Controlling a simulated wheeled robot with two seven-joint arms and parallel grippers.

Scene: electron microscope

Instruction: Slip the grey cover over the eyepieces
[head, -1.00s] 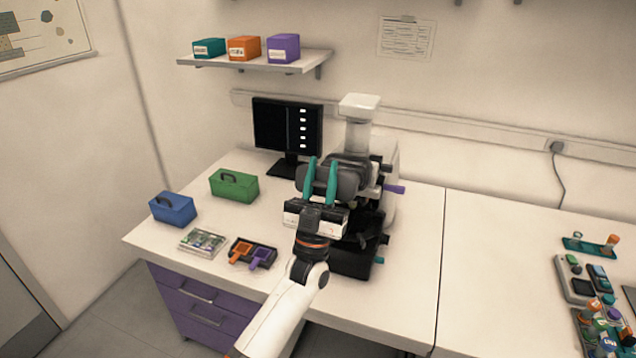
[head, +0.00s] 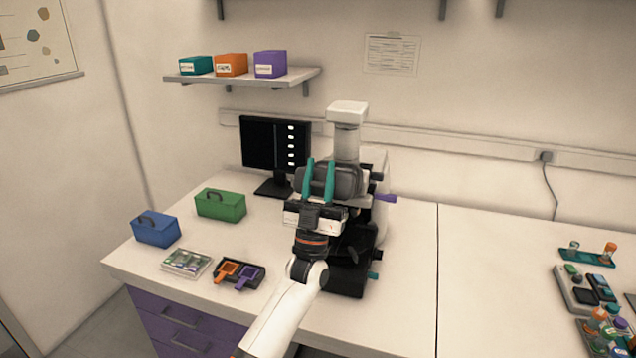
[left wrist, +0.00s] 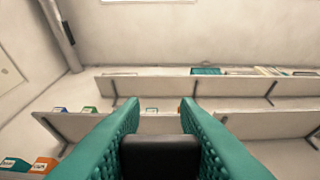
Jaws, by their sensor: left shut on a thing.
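The microscope (head: 349,138) stands on the bench, with a white column and a black lower body. My left gripper (head: 319,180) is in front of it, its teal fingers pointing up. It is shut on the dark grey cover (head: 346,180), which shows between and beside the fingers. The cover is at the front of the microscope's head and hides the eyepieces; I cannot tell whether it is around them or only in front. In the left wrist view the cover (left wrist: 160,156) is a dark block between the fingers. My right gripper is not in view.
A monitor (head: 275,146) stands behind, left of the microscope. A green box (head: 220,206), a blue box (head: 155,230), a slide tray (head: 187,262) and a black holder (head: 256,266) with orange and purple pieces are on the left. The bench right of the microscope is clear up to the far-right items.

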